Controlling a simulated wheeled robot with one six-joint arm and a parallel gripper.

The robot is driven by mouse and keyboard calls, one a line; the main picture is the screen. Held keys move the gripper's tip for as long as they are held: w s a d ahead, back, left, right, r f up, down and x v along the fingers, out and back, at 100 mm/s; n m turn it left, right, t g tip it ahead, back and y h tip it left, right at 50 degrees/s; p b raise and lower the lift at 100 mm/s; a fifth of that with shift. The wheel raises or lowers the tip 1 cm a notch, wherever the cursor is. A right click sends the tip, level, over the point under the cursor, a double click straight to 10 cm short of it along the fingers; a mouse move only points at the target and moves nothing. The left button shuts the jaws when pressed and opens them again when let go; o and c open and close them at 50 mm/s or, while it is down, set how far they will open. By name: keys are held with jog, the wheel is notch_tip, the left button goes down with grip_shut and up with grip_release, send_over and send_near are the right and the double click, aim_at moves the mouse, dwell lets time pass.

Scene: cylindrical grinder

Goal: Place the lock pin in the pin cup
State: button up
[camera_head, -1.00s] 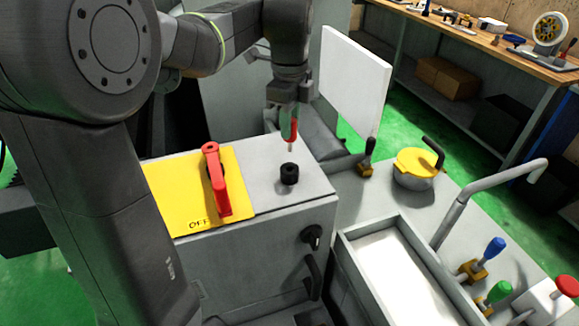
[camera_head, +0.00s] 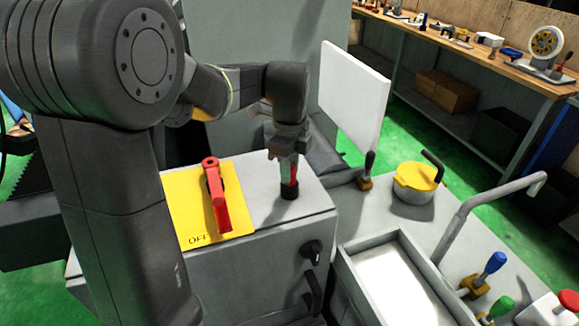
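The lock pin (camera_head: 293,182) is a slim red piece and stands upright between the fingers of my gripper (camera_head: 285,172). My gripper points down and looks shut on it. The pin cup (camera_head: 289,194) is a small black cylinder on top of the grey cabinet, directly below the gripper. The pin's lower end is at the cup's mouth and out of sight; it looks to be inside, but how deep I cannot tell. The fingertips are just above the cup, and the fingers hide part of the pin.
A red switch handle (camera_head: 215,195) on a yellow OFF plate (camera_head: 182,206) stands left of the cup. To the right are a white panel (camera_head: 352,95), a small clamp (camera_head: 367,172), a yellow-lidded pot (camera_head: 415,183) and an open tray (camera_head: 345,266).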

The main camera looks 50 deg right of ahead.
jog(key=o, duration=0.4)
jog(key=shift+c, duration=0.2)
